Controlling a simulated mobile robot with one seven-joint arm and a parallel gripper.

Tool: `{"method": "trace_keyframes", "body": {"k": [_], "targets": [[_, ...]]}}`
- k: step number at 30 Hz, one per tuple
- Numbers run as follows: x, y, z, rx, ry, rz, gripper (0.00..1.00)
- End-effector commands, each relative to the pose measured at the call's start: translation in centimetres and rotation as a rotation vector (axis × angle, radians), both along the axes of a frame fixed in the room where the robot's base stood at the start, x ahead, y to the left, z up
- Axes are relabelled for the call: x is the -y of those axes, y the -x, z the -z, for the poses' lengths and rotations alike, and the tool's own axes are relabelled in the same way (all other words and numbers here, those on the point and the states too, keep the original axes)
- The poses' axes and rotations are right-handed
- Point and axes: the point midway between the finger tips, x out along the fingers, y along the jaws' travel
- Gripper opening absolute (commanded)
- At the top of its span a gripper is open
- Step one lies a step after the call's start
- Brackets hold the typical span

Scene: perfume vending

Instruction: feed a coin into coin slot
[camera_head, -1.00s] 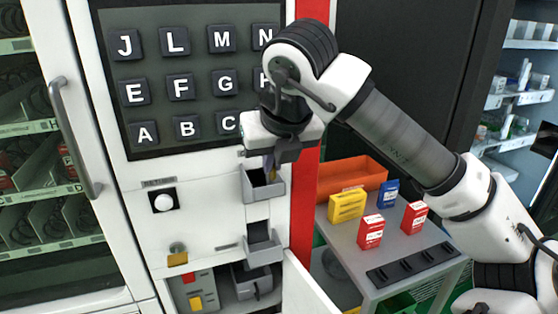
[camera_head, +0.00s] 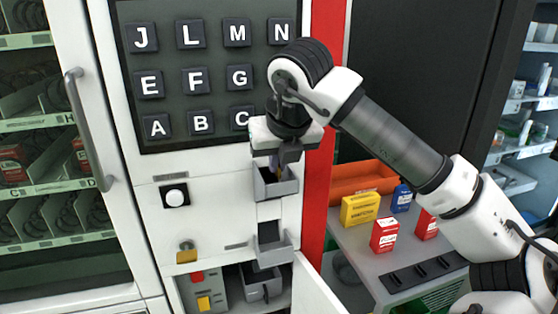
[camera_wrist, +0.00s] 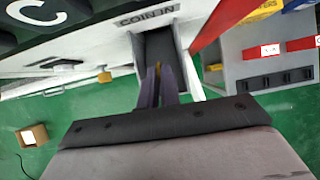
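The coin slot (camera_head: 275,186) is a grey open-topped box on the white front of the vending machine. It also shows in the wrist view (camera_wrist: 160,45), under a "COIN IN" label. My gripper (camera_head: 277,172) points down at the box, with its fingertips at or just inside the box's opening. In the wrist view its two dark fingers (camera_wrist: 158,82) are close together, with a thin gold edge of the coin (camera_wrist: 158,67) between their tips. Most of the coin is hidden by the fingers. I cannot tell how deep the coin is in the box.
A second grey box (camera_head: 272,240) sits below the slot. A round white button (camera_head: 175,196) and letter keys (camera_head: 190,80) are on the panel. An open white door (camera_head: 318,285) stands low at the right. A grey table (camera_head: 370,250) holds small cartons and an orange bin (camera_head: 362,178).

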Motion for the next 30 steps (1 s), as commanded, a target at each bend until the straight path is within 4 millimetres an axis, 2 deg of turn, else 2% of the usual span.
{"method": "trace_keyframes", "body": {"k": [1,6,8,16,20,23,30], "targets": [[0.0,0.0,0.0,0.000,0.000,0.000,0.00],[0.0,0.0,0.0,0.000,0.000,0.000,0.24],[0.0,0.0,0.0,0.000,0.000,0.000,0.30],[0.0,0.1,-0.1,0.000,0.000,0.000,0.30],[0.2,0.5,-1.0,0.003,0.001,0.002,0.30],[0.4,1.3,-2.4,0.005,0.001,0.004,0.30],[1.2,4.0,-7.3,0.004,0.002,0.003,0.30]]}}
